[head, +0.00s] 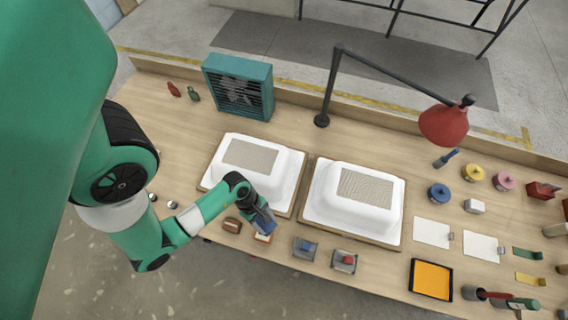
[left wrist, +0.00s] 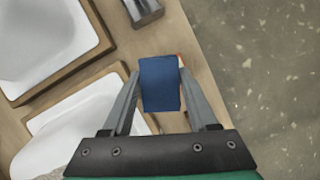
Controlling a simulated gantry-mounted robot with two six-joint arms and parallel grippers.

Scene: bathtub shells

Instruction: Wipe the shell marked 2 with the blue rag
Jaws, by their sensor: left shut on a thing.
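Two white bathtub shells lie upside down on wooden boards, the left shell (head: 285,170) and the right shell (head: 325,208). Each has a grey-brown textured patch on top; I cannot make out a number on either. Both show partly in the left wrist view, one at upper left (left wrist: 40,45) and one at lower left (left wrist: 80,120). My left gripper (head: 264,224) is at the front edge of the left shell's board. It is shut on the blue rag (left wrist: 160,84), a flat block between its fingers. My right gripper is not in view.
Near the front edge are a brown block (head: 232,225), a small blue-topped tray (head: 304,248) and a red-topped tray (head: 344,261). A teal fan (head: 238,86) and a red lamp (head: 443,124) stand behind. Cards, pots and an orange pad (head: 432,280) fill the right.

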